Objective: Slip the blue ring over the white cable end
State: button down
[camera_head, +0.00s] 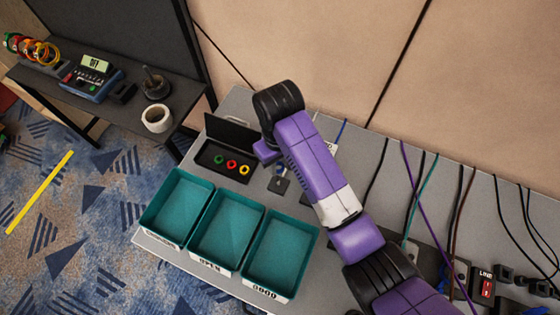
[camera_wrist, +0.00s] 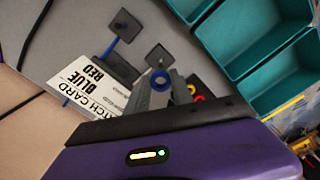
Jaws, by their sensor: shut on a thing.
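The blue ring (camera_wrist: 160,81) shows in the wrist view between the tips of the two grey fingers of my gripper (camera_wrist: 164,90), which is shut on it. In the head view, my gripper (camera_head: 279,168) is over the table, right of the open black case, and the ring is a small blue spot at its tip. A dark square plate (camera_wrist: 158,56) with a pale stub lies just beyond the ring; it also shows in the head view (camera_head: 280,184). I cannot tell whether the stub is the white cable end or whether the ring touches it.
The black case (camera_head: 212,170) holds green, red and yellow rings. Three teal trays (camera_head: 268,288) line the table's front. A patch card (camera_wrist: 88,77) reads BLUE and RED. Another square plate (camera_wrist: 128,24) sits on a blue cable. Several cables hang at the right.

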jog(key=shift+f+b, duration=1.85)
jog(key=shift+f, duration=0.75)
jog(key=shift+p, duration=0.65)
jog(key=shift+f+b, duration=0.35)
jog(key=shift+f, duration=0.75)
jog(key=shift+f, duration=0.3)
jog(key=shift+f, duration=0.2)
jog(key=c, duration=1)
grip_release()
jog(key=shift+c, duration=0.2)
